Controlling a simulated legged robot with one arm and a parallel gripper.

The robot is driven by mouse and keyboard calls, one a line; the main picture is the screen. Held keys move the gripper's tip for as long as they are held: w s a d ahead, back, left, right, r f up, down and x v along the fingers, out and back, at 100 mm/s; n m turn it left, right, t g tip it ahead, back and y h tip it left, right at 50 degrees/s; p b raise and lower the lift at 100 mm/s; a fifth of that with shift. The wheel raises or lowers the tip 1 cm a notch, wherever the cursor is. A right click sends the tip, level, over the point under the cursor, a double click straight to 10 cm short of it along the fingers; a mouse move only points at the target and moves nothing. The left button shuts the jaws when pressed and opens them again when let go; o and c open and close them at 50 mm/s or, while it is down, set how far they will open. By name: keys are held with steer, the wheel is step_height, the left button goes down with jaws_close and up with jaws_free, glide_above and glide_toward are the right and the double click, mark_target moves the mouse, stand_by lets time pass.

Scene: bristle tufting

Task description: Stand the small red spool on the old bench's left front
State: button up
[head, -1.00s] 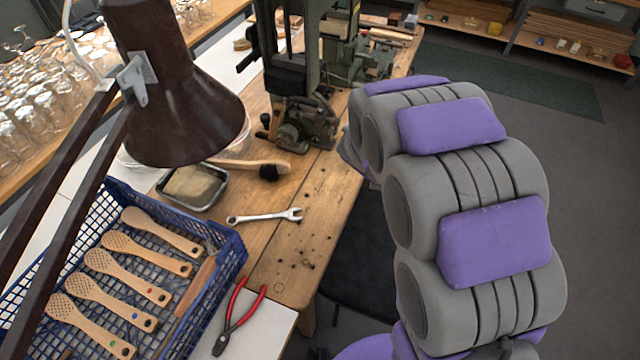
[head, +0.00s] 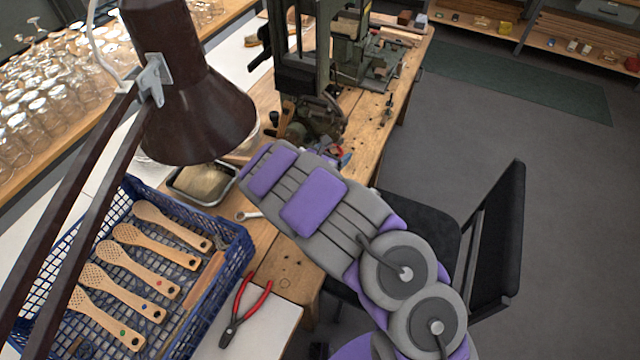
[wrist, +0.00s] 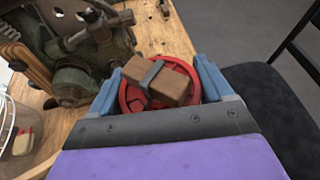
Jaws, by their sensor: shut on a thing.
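The small red spool (wrist: 130,97) shows in the wrist view as a round red disc between the blue fingers of my gripper (wrist: 158,84). My gripper is shut on it. A brown block with a grey band (wrist: 158,82) lies across the disc and hides its middle; I cannot tell whether it is attached. In the head view my gripper (head: 340,158) is over the old wooden bench (head: 288,268), near the green machine, with a little red showing. I cannot tell the height of the spool above the bench. My arm hides part of the bench top.
A green machine (head: 315,115) stands on the bench. A black chair (head: 500,235) stands right.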

steer(key=f, duration=0.3)
steer(key=f+b, duration=0.1)
steer(key=f, duration=0.3)
steer(key=f+b, duration=0.1)
steer(key=f, duration=0.3)
steer(key=shift+s+a, duration=0.1)
steer(key=shift+a, duration=0.2)
steer(key=shift+r, duration=0.2)
steer(key=o, duration=1)
steer(key=shift+f, duration=0.1)
steer(key=shift+s, duration=0.1)
steer(key=p+v, duration=0.2)
steer(key=v, duration=1)
